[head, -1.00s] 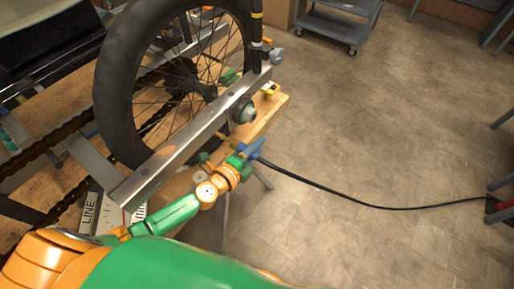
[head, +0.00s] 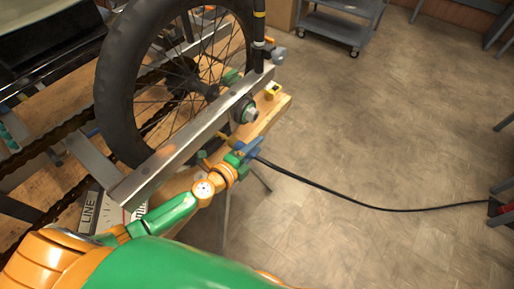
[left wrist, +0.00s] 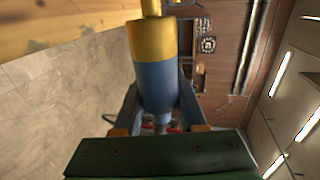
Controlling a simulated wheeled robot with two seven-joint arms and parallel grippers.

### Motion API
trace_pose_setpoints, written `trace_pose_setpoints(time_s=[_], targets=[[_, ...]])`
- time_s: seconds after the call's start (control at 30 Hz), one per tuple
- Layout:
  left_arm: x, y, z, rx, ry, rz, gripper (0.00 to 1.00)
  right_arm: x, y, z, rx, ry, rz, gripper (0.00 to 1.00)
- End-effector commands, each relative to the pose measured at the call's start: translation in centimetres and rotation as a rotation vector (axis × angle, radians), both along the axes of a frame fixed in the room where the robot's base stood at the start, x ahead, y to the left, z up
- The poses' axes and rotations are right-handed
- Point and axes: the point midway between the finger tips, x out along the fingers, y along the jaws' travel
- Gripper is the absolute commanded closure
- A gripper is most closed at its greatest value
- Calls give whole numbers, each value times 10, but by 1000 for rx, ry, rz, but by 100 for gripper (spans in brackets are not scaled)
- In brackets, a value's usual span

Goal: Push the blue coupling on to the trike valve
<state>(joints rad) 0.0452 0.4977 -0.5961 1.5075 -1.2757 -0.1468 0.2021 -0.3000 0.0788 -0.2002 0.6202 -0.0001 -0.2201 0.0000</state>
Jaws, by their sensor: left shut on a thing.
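My left gripper (head: 243,151) is shut on the blue coupling (head: 250,147) beside the wooden bench edge, below the metal frame rail. In the left wrist view the blue coupling (left wrist: 156,88) stands between the two fingers of the left gripper (left wrist: 159,94). A wide yellow collar (left wrist: 152,40) sits at its far end, in line with it. A narrower yellow stem (left wrist: 151,8) continues from the collar to the top edge. I cannot tell whether the stem is the trike valve, or how deeply the parts are seated. My right gripper is out of view.
A black hose (head: 345,202) runs from the coupling across to the right. The spoked wheel (head: 115,90) and metal rail (head: 180,150) stand close on the left, over the wooden bench (head: 270,112). A grey cart (head: 340,22) stands behind.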

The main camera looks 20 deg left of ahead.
Motion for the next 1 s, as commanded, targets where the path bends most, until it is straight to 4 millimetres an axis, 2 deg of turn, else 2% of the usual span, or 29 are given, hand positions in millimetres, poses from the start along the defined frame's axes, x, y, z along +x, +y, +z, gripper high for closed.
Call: trace_pose_setpoints(time_s=[0.93,0.97,1.0], targets=[[8,22,0,1,-2,-1,100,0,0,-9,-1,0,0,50],[8,22,0,1,-1,0,52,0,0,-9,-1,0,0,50],[8,22,1,1,-1,0,41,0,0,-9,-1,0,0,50]])
